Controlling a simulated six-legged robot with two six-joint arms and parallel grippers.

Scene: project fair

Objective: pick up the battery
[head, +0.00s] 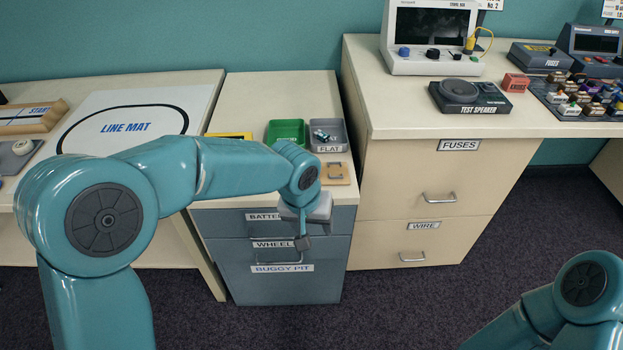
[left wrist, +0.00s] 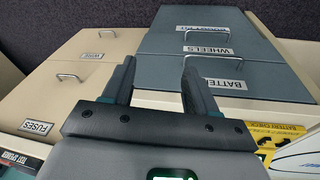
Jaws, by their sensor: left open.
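The drawer also shows in the left wrist view (left wrist: 262,80). My left gripper (head: 302,238) points down in front of the cabinet's drawer fronts. In the left wrist view its two fingers (left wrist: 157,62) are apart with nothing between them. Whether they touch the drawer, I cannot tell. My right arm shows at the lower right, its gripper out of frame.
On the cabinet top are a green tray (head: 287,131), a grey tray labelled FLAT (head: 331,147) and a yellow battery checker (left wrist: 268,129), partly hidden by my arm. A WHEELS drawer (head: 235,258) is below. The beige FUSES drawer (head: 400,175) stands right. Floor in front is clear.

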